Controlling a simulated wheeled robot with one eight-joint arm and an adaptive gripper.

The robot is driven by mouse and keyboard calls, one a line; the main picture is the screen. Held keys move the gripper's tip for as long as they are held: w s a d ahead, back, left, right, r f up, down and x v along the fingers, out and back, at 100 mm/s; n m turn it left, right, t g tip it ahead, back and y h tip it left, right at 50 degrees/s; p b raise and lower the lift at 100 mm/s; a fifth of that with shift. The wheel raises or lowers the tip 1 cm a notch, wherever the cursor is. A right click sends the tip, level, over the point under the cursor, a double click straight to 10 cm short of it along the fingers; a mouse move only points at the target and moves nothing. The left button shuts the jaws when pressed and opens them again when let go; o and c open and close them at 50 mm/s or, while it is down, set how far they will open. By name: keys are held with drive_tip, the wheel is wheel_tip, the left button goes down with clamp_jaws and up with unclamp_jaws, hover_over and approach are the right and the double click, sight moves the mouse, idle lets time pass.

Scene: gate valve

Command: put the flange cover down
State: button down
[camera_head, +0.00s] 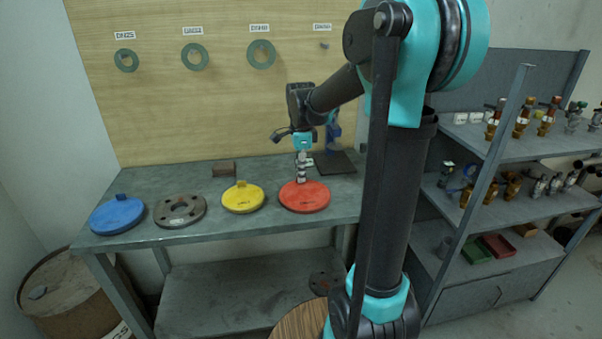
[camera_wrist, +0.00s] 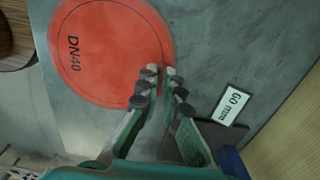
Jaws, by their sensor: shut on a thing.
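The red flange cover (camera_head: 304,200) is a round disc, flat and level at the front right of the grey workbench. In the wrist view the red cover (camera_wrist: 105,50) is marked DN40 and fills the upper left. My gripper (camera_head: 302,178) points down from above at the cover's back edge. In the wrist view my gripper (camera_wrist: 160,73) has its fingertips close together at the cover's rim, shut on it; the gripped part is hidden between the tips. The cover lies on or just above the bench top; I cannot tell if it touches.
The workbench (camera_head: 150,237) also holds a blue cover (camera_head: 117,215), a grey steel flange (camera_head: 180,211), a yellow cover (camera_head: 243,197) and a dark plate (camera_head: 340,163). A white label (camera_wrist: 231,105) lies right of my fingers. Green gaskets (camera_head: 261,54) hang on the wooden back board.

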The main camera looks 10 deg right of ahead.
drive_tip(key=c, duration=1.7)
unclamp_jaws()
drive_tip(key=shift+r, duration=0.1)
wheel_tip(320, 180, up, 12)
